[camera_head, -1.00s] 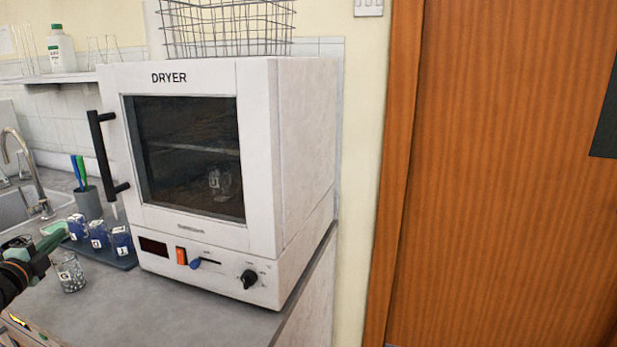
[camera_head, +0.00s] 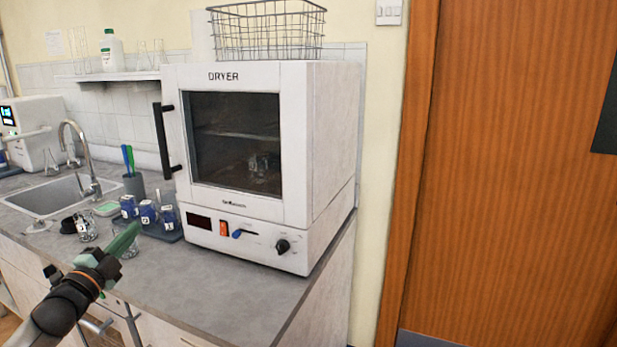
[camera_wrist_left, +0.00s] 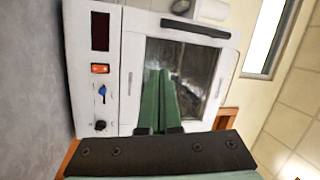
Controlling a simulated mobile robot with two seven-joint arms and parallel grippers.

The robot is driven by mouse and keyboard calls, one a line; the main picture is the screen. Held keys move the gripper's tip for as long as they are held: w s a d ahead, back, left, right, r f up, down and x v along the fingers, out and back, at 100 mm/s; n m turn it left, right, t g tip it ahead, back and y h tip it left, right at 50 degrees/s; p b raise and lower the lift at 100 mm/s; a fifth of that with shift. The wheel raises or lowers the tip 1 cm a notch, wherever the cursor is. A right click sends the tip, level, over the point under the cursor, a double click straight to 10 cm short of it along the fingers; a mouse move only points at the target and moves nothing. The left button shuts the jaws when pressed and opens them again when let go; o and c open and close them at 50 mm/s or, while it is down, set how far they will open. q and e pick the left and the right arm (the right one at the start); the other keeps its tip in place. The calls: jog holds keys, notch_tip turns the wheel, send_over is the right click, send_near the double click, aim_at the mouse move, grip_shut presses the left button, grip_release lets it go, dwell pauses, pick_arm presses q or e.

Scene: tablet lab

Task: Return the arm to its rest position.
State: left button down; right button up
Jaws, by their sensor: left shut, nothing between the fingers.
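My left gripper (camera_head: 127,238) shows in the head view at the lower left, in front of the counter's edge region, with its green fingers closed together and nothing between them. In the left wrist view the green fingers (camera_wrist_left: 160,95) lie side by side, pointing toward the dryer (camera_wrist_left: 105,35). The dryer (camera_head: 335,150) is a white box with its door shut and a black handle; a glass vessel shows dimly through its window. The gripper is apart from the dryer. In the head view one finger overlaps a glass beaker (camera_head: 130,251) on the counter. My right gripper is not in view.
The grey counter (camera_head: 215,285) is clear in front of the dryer. A tray (camera_head: 168,237) with several blue-filled jars, a pen cup (camera_head: 134,186) and another beaker (camera_head: 87,230) stand left of it. A sink (camera_head: 50,196) lies farther left. A wooden door (camera_head: 510,180) is at right.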

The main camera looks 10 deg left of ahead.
pick_arm(q)
jog(key=s+a+f+n+g+y, duration=0.1)
jog(key=a+f+n+g+y, duration=0.45)
jog(key=f+n, duration=0.35)
jog(key=s+d+f+g+h, duration=0.1)
jog(key=s+d+f+h, duration=0.15)
jog(key=d+f, duration=0.45)
jog(key=s+d+f+g+h, duration=0.1)
jog(key=s+d+f, duration=0.4)
jog(key=f, duration=0.5)
jog(key=s+d+f+n+g+h, duration=0.1)
jog(key=s+d+f+g+h, duration=0.1)
jog(key=s+d+f, duration=0.95)
jog(key=s+d+n+g+h+p, duration=0.1)
jog(key=s+d+n+h, duration=0.1)
jog(key=s+d, duration=0.9)
jog(key=d, duration=0.3)
jog(key=shift+d+f+n, duration=0.2)
jog(key=shift+f+n, duration=0.15)
jog(key=shift+n, duration=0.05)
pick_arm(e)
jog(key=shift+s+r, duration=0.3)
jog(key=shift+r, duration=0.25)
